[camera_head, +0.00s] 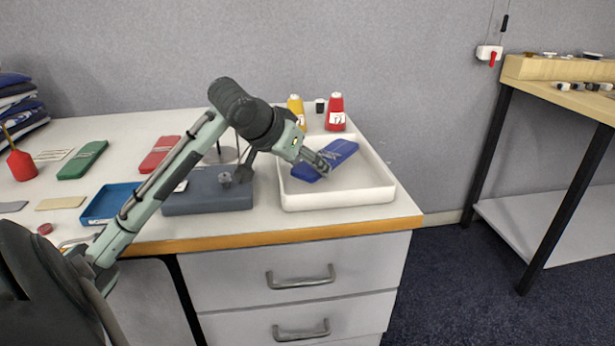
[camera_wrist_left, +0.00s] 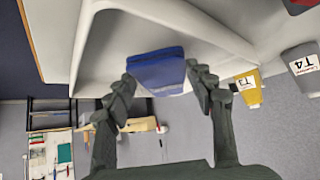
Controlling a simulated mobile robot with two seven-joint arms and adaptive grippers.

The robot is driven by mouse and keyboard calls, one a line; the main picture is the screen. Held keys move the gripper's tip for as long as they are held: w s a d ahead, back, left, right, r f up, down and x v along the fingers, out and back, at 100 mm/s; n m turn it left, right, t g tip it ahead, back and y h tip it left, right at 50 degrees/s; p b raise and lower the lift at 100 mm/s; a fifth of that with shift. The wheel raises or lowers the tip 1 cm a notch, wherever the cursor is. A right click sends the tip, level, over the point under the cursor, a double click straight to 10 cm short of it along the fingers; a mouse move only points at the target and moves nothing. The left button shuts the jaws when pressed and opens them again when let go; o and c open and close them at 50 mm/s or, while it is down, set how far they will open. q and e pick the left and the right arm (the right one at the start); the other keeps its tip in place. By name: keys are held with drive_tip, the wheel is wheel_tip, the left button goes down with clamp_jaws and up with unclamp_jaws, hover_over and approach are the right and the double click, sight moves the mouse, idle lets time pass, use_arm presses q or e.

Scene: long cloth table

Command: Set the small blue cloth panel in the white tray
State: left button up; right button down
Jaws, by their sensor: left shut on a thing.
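The small blue cloth panel (camera_head: 334,155) is in the white tray (camera_head: 340,197), at the tray's left and back part, lying at a slant in the head view. My left gripper (camera_head: 322,166) reaches over the tray from the left and is shut on the panel. In the left wrist view the blue panel (camera_wrist_left: 158,72) sits between the two fingertips (camera_wrist_left: 160,88), with the white tray (camera_wrist_left: 200,22) beyond it. I cannot tell whether the panel touches the tray floor. My right gripper is not in view.
Green (camera_head: 83,160) and red (camera_head: 160,155) panels lie farther left. The table's front edge is close to the white tray.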

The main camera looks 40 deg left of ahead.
use_arm(q)
wheel_tip(320, 180, down, 3)
drive_tip(key=shift+r, duration=0.1)
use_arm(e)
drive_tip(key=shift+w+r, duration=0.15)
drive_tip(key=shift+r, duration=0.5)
use_arm(q)
drive_tip(key=o, duration=1)
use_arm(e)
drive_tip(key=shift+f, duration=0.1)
